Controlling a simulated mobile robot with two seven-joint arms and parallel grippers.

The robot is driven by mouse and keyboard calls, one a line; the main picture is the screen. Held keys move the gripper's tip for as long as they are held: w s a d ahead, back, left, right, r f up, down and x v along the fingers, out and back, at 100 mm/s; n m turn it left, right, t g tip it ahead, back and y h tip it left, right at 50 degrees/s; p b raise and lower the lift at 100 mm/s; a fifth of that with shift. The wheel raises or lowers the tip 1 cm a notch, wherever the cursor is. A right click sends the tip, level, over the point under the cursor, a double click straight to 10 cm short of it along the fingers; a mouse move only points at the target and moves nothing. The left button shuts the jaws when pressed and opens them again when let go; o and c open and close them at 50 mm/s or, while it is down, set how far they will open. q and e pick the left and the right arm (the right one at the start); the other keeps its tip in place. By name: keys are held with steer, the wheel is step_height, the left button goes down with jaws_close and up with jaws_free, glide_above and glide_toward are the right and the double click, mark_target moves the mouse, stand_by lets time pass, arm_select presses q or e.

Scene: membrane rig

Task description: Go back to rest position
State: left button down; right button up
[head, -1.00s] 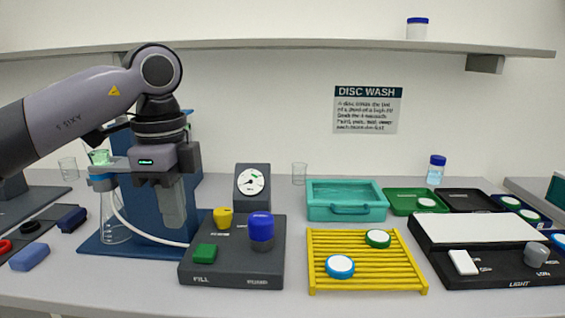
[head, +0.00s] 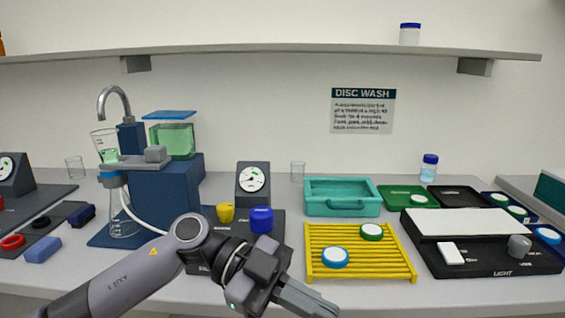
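My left arm comes in low from the left, and my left gripper (head: 318,308) points down and to the right at the front edge of the table. Its fingers look close together with nothing visible between them, but the tips are near the picture's lower edge. The arm hides the front of the dark control box (head: 275,226), whose yellow knob (head: 225,212) and blue knob (head: 262,219) still show. The green button is hidden. My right gripper is not in view.
A yellow rack (head: 357,262) holds a blue-rimmed disc (head: 335,257) and a green-rimmed disc (head: 371,232). A teal tray (head: 341,208), a light box (head: 470,223) and a filter flask (head: 122,215) on a blue stand are nearby. A shelf (head: 290,53) runs above.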

arm_select(q)
steer(key=w+a+f+n+t+y+p, duration=0.1)
steer(key=w+a+f+n+t, duration=0.3)
steer(key=n+t, duration=0.7)
steer(key=w+a+f+n+t, duration=0.2)
steer(key=a+f+n+t, duration=0.5)
steer(key=n+t, duration=0.45)
steer(key=s+a+f+g+y, duration=0.2)
steer(key=s+a+f+y, duration=0.1)
steer(key=f, duration=0.4)
steer(key=s+a+f+n+g+y, duration=0.1)
steer(key=s+a+f+y, duration=0.3)
steer(key=s+a+f, duration=0.2)
steer(key=s+a+f+n+g+y+p, duration=0.1)
steer(key=s+a+f+g+y, duration=0.1)
steer(key=s+f, duration=0.5)
step_height(320, 180, down, 2)
steer(key=shift+a+f+g+y, duration=0.2)
steer(key=shift+a+g+y, duration=0.15)
steer(key=shift+a+y, duration=0.6)
